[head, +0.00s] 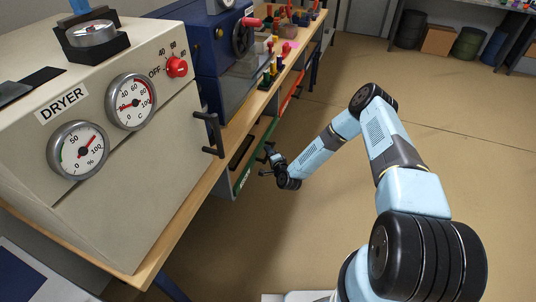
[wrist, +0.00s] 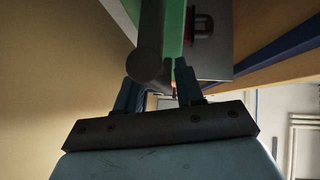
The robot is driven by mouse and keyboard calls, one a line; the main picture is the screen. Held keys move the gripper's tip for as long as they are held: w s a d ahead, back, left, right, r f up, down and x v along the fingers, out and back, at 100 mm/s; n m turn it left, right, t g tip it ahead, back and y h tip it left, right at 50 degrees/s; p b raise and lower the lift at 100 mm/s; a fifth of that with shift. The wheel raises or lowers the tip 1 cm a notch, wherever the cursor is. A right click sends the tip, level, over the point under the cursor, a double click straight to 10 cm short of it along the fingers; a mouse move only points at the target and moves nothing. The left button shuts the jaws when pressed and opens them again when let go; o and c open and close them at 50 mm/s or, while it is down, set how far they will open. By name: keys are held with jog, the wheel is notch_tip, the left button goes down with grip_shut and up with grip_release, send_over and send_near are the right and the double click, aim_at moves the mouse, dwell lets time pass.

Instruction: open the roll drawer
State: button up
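The green drawer front (head: 244,172) is under the workbench, below the dryer's right side; its small white lettering is too small to read. Contact cannot be told; the bar partly hides the fingertips.
The beige dryer (head: 130,150) and a blue machine (head: 215,55) stand on the wooden workbench (head: 190,215). A dark handle (head: 208,132) sticks out from the dryer. An orange-red front (head: 290,92) is farther along under the bench. The floor (head: 320,215) to the right is clear.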

grip_shut()
dwell(0.3)
jog(key=shift+s+f, duration=0.1)
jog(key=shift+s, duration=0.05)
